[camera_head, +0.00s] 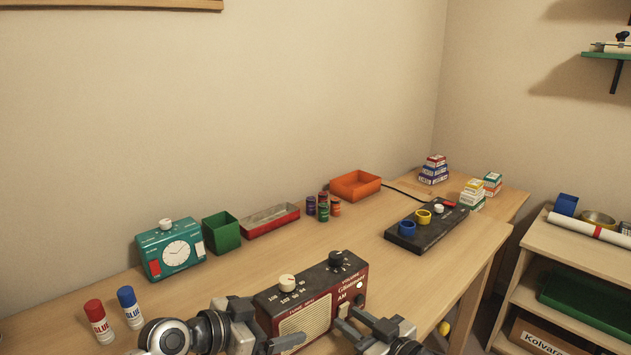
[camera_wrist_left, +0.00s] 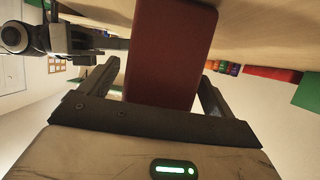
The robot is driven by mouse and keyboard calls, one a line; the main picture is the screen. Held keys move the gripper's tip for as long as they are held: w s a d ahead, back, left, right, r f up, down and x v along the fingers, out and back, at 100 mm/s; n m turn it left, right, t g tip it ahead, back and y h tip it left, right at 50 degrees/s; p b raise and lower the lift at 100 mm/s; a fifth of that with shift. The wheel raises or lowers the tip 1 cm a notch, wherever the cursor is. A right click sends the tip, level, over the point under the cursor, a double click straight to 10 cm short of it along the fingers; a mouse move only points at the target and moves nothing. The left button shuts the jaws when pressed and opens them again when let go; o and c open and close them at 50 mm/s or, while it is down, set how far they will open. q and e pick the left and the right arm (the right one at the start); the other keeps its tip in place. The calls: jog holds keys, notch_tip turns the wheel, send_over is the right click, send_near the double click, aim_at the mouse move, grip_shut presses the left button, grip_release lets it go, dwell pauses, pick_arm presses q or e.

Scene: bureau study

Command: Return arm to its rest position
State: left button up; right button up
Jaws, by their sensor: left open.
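My left gripper (camera_head: 280,341) is at the front left of a maroon radio (camera_head: 345,283) in the head view. In the left wrist view my left gripper (camera_wrist_left: 158,78) has its fingers spread, with a dark red body (camera_wrist_left: 172,55), apparently the radio, showing between them. I cannot tell whether they touch it. My right gripper (camera_head: 350,320) is by the radio's right front corner; its finger gap is unclear. The radio stands upright on the desk, with two knobs on its black top and a cream grille.
Red and blue glue sticks (camera_head: 131,307), a teal clock (camera_head: 170,250), a green box (camera_head: 221,233), a red tray (camera_head: 270,220) and an orange tray (camera_head: 355,186) line the desk's back. A black panel (camera_head: 426,228) lies right. A shelf unit (camera_head: 575,252) stands beyond the desk.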

jog(key=shift+w+a+r+g+h, duration=0.15)
jog(key=shift+r+g+h, duration=0.3)
jog(key=shift+g+h, duration=0.4)
jog(key=shift+s+d+g, duration=0.25)
jog(key=shift+d+g, duration=0.05)
jog(key=shift+g, duration=0.05)
jog(key=v, duration=1.1)
jog(key=shift+s, duration=0.15)
jog(key=shift+d, duration=0.1)
